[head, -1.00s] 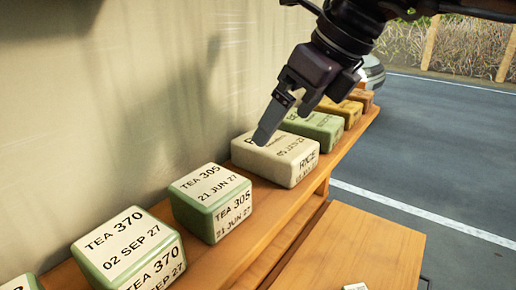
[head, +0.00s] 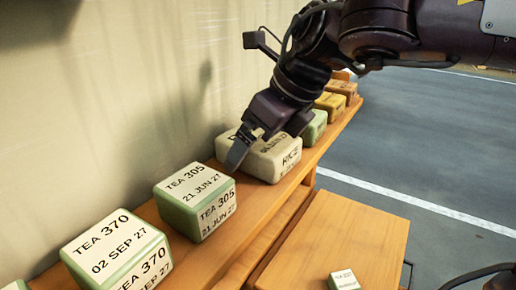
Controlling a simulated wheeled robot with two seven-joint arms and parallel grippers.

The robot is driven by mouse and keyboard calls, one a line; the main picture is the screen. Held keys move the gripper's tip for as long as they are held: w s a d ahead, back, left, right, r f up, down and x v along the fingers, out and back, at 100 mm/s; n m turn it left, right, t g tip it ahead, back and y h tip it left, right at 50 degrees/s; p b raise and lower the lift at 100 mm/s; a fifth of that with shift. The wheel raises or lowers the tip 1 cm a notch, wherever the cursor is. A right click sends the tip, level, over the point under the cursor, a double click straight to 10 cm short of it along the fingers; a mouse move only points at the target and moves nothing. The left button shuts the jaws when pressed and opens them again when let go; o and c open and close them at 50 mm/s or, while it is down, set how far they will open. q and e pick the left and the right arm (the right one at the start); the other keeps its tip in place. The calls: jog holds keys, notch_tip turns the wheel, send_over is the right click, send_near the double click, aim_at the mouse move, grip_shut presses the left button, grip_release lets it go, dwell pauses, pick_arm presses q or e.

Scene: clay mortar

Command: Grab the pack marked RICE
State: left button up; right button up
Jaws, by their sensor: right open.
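The pack marked RICE (head: 284,162) is a cream, rounded block on the wooden shelf against the wall. Its right end shows the word RICE; part of its top is hidden by my gripper. My right gripper (head: 262,142) is open and reaches down over the pack from the upper right. One dark finger shows at the pack's left end, low beside the face toward the TEA 305 pack. The other finger is mostly hidden, and I cannot tell whether either touches the pack. My left gripper is not in view.
The green TEA 305 pack (head: 196,202) stands close to the left of the finger, with the TEA 370 pack (head: 117,250) nearer. Beyond RICE are a green pack (head: 314,128) and orange-brown packs (head: 332,105). A small pack (head: 343,281) lies on the lower wooden table (head: 345,235).

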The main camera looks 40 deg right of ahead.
jog(key=shift+f, duration=0.2)
dwell(0.3)
jog(key=c, duration=1.1)
